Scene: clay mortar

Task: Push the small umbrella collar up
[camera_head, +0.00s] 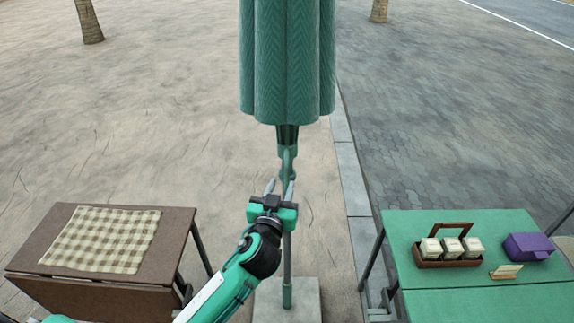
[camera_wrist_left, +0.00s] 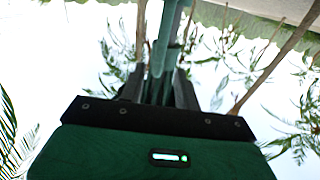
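The closed teal umbrella (camera_head: 287,60) hangs folded around its pole (camera_head: 287,255), upright in a grey base. The small teal collar (camera_head: 287,152) is on the pole just below the folded canopy. My left gripper (camera_head: 280,186) is below the collar, fingers pointing up, with the pole close to its right finger. In the left wrist view, the gripper (camera_wrist_left: 159,80) has its fingers apart, with the pole and collar part (camera_wrist_left: 160,58) showing between or just beyond them. Contact cannot be told. My right gripper is not in view.
A brown folding table (camera_head: 180,235) with a checked cloth (camera_head: 103,239) stands at left. A green table (camera_head: 405,230) at right holds a wooden caddy (camera_head: 425,263) with jars, a small card holder (camera_head: 506,271) and a purple box (camera_head: 528,246). Paving around the pole is clear.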

